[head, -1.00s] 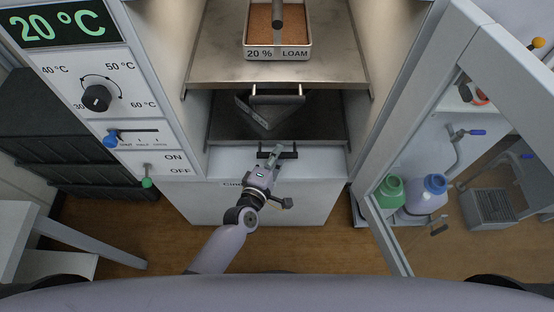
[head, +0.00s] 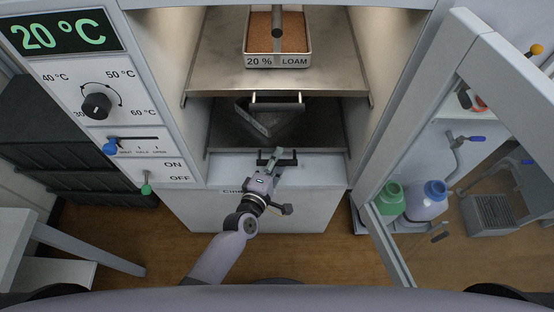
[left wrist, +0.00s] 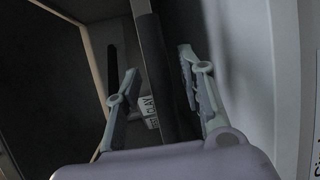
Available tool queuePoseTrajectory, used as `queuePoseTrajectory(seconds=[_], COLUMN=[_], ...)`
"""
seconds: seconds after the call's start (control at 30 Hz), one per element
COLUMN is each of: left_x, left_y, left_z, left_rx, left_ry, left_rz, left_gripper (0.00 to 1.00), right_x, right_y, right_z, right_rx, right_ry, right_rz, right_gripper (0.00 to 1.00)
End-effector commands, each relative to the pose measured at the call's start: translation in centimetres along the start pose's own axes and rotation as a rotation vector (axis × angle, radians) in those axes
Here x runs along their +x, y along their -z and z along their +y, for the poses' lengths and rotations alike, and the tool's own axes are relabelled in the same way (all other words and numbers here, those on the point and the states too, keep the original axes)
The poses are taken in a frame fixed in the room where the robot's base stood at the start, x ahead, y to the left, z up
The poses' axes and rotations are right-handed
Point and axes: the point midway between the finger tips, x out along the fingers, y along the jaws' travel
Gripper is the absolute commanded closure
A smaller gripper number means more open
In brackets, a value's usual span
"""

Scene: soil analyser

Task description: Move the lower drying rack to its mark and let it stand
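The lower drying rack (head: 222,137) is a dark metal shelf in the open oven cabinet, with a black bar handle (head: 292,158) at its front edge. A metal tray (head: 252,122) stands askew on it, partly hidden under the upper rack. My left gripper (head: 276,157) is at this handle. In the left wrist view, the open fingers (left wrist: 158,85) stand either side of a dark bar (left wrist: 155,65), with gaps visible. A small CLAY label (left wrist: 149,107) shows beyond them. My right gripper is not in view. I cannot make out the rack's mark.
The upper rack (head: 220,75) bears a tray (head: 277,61) labelled 20 % LOAM, and its handle (head: 277,105) overhangs the lower rack. The open door (head: 395,240) stands to the right. A control panel (head: 95,95) is at left.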

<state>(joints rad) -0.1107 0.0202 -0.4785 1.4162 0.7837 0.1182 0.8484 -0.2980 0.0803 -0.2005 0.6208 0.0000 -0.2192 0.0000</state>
Motion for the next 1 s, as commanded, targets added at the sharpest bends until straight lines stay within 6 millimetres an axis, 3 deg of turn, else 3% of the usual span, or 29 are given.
queuePoseTrajectory(seconds=[0.17, 0.63, 0.8, 1.0], left_x=[-1.3, -10.4, -11.8, -12.0], left_y=[0.0, 0.0, 0.0, 0.0], left_z=[-0.2, -0.1, 0.0, 0.0], left_rx=[0.000, 0.001, 0.000, 0.000], left_ry=[0.002, 0.002, -0.001, -0.001], left_rz=[0.000, -0.001, 0.000, 0.000], left_gripper=[0.64, 0.64, 0.64, 0.64], right_x=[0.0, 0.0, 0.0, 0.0], right_y=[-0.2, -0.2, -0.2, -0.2], right_z=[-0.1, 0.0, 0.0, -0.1], right_rx=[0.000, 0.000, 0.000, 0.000], right_ry=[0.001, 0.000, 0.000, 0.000], right_rz=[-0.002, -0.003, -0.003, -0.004], right_gripper=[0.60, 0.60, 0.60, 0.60])
